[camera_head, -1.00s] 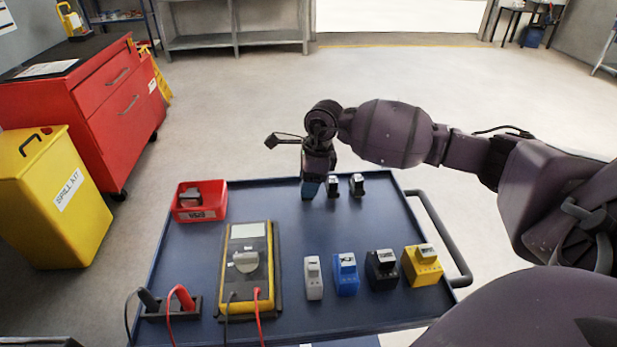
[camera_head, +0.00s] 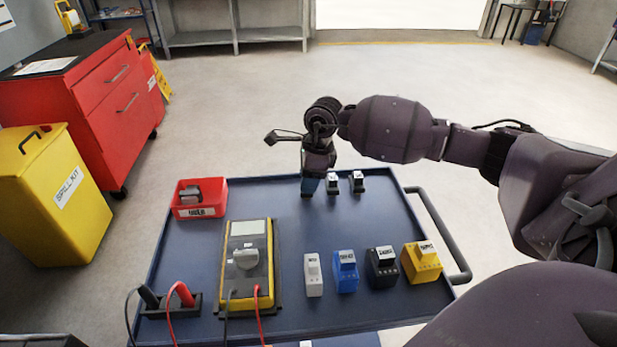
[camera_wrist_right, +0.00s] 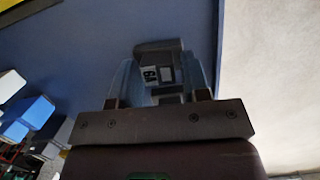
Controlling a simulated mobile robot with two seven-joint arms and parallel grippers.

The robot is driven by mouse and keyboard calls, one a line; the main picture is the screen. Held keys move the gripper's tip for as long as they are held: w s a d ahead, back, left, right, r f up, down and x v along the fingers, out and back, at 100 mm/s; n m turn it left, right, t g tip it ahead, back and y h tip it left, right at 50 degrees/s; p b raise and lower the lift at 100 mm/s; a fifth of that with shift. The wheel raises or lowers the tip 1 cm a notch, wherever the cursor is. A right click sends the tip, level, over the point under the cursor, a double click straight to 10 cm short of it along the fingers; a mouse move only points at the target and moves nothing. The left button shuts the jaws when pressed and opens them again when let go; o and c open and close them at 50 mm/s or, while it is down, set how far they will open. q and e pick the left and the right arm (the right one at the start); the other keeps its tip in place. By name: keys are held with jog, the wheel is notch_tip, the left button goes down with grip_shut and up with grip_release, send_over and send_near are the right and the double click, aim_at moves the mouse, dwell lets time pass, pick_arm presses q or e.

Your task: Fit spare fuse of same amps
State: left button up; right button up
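My right gripper (camera_head: 309,186) points down at the back of the blue cart top (camera_head: 215,295). In the right wrist view its two fingers (camera_wrist_right: 160,85) stand on either side of a dark fuse (camera_wrist_right: 160,72) with a pale label, too small to read surely. Whether they press on it I cannot tell. In the head view the gripper hides that fuse. Two more dark fuses with white labels, a middle one (camera_head: 332,183) and a right one (camera_head: 357,182), stand upright just right of the gripper. My left gripper is out of view.
A red bin (camera_head: 199,212) holding a grey piece is at the back left. A yellow multimeter (camera_head: 248,265) and a probe holder (camera_head: 171,306) with leads are in front. White (camera_head: 313,276), blue (camera_head: 345,272), black (camera_head: 381,270) and yellow (camera_head: 421,264) blocks form a row. The cart's middle is clear.

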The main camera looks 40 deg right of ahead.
jog(key=c, duration=0.7)
jog(key=shift+r, duration=0.6)
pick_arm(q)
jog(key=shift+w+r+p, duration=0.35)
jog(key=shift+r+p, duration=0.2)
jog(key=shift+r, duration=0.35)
pick_arm(e)
jog(key=shift+r, duration=0.9)
jog(key=shift+r, duration=0.1)
